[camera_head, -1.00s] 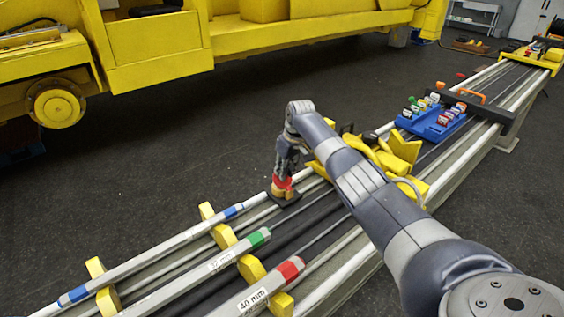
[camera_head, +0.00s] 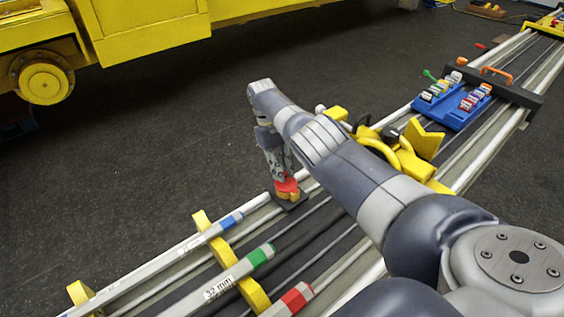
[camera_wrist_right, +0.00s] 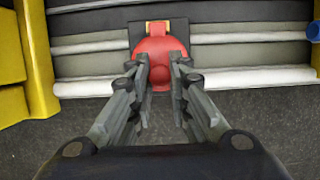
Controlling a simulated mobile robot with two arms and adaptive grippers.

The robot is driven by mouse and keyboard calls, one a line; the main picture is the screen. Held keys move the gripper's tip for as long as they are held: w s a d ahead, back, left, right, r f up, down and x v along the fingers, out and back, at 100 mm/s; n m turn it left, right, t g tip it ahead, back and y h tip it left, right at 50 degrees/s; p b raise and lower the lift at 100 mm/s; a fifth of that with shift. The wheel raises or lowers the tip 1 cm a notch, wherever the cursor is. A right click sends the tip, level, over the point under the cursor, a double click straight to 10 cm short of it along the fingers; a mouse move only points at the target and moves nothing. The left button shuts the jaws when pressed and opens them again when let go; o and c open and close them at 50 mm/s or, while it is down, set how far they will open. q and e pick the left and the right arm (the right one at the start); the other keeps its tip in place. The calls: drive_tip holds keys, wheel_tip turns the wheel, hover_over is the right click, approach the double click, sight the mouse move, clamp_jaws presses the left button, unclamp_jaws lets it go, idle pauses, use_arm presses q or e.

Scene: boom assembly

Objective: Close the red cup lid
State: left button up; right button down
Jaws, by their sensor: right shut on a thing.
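The red cup lid (camera_head: 287,186) is at the lower end of my right gripper (camera_head: 284,178), above a small orange-yellow cup part on a dark square base (camera_head: 290,203). In the right wrist view the red lid (camera_wrist_right: 160,52) is round and lies between the fingertips of my right gripper (camera_wrist_right: 162,72). The fingers are closed against its sides. A yellow bit shows just beyond the lid on the dark plate (camera_wrist_right: 142,28). The cup under the lid is mostly hidden, and I cannot tell if the lid is fully seated. My left gripper is not in view.
Bars with blue, green and red (camera_head: 297,297) ends lie on yellow supports (camera_head: 248,287) at the front. Yellow clamp parts (camera_head: 425,140) stand right of my arm. A blue rack (camera_head: 452,108) with coloured pieces is farther back. Dark floor (camera_head: 150,150) is clear at left.

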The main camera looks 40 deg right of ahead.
drive_tip(key=shift+w, duration=0.1)
idle(0.3)
drive_tip(key=c, duration=1.7)
unclamp_jaws()
drive_tip(key=shift+o, duration=1.2)
drive_tip(key=shift+w+f, duration=0.15)
drive_tip(key=shift+r, duration=0.25)
wheel_tip(320, 180, up, 10)
drive_tip(key=shift+f, duration=0.25)
drive_tip(key=shift+f, duration=0.1)
